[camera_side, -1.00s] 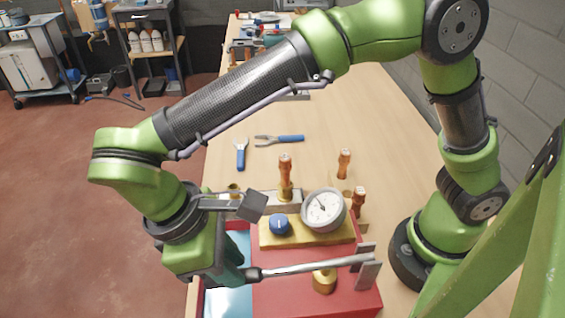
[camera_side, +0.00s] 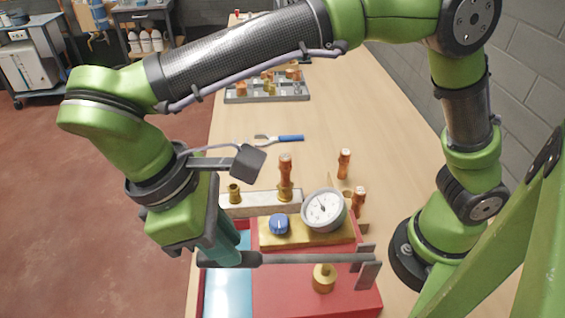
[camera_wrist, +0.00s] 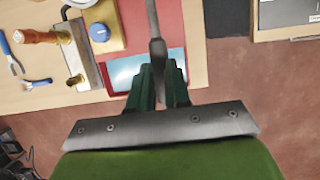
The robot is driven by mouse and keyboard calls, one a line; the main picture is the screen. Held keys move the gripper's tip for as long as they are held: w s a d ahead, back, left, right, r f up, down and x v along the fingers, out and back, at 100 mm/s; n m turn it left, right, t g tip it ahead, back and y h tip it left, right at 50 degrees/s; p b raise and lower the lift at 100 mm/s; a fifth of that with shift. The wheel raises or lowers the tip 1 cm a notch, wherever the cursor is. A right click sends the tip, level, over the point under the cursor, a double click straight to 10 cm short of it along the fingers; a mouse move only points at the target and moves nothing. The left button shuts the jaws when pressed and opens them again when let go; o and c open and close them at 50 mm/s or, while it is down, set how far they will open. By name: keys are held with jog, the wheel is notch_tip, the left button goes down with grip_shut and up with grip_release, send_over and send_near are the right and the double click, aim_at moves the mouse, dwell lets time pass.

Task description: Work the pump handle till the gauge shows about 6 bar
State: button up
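The pump handle (camera_side: 315,258) is a grey lever with a dark grip at its left end, pivoted between two grey plates at the right of the red pump. It stands about level. My gripper (camera_side: 230,255) is shut on the grip end; in the wrist view the handle (camera_wrist: 153,22) runs between the green fingers (camera_wrist: 159,75). The round white gauge (camera_side: 323,209) sits on a brass block (camera_side: 305,236). Its dark needle points to the upper left, but the scale is too small to read. A blue knob (camera_side: 279,224) is left of the gauge. The plunger's brass collar (camera_side: 324,279) shows below the handle.
A pale manifold bar with a brass fitting (camera_side: 234,193) and orange-handled parts (camera_side: 286,172) stands behind the pump. A blue-handled tool (camera_side: 289,138) and a grey parts tray (camera_side: 268,92) lie farther back. A blue-lined trough (camera_side: 228,293) is at the pump's left.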

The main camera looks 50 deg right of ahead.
jog(key=shift+r, duration=2.85)
jog(key=shift+f, duration=0.1)
jog(key=shift+f, duration=2.2)
jog(key=shift+f, duration=3.7)
jog(key=shift+r, duration=0.1)
notch_tip(320, 180, up, 12)
jog(key=shift+f, duration=0.1)
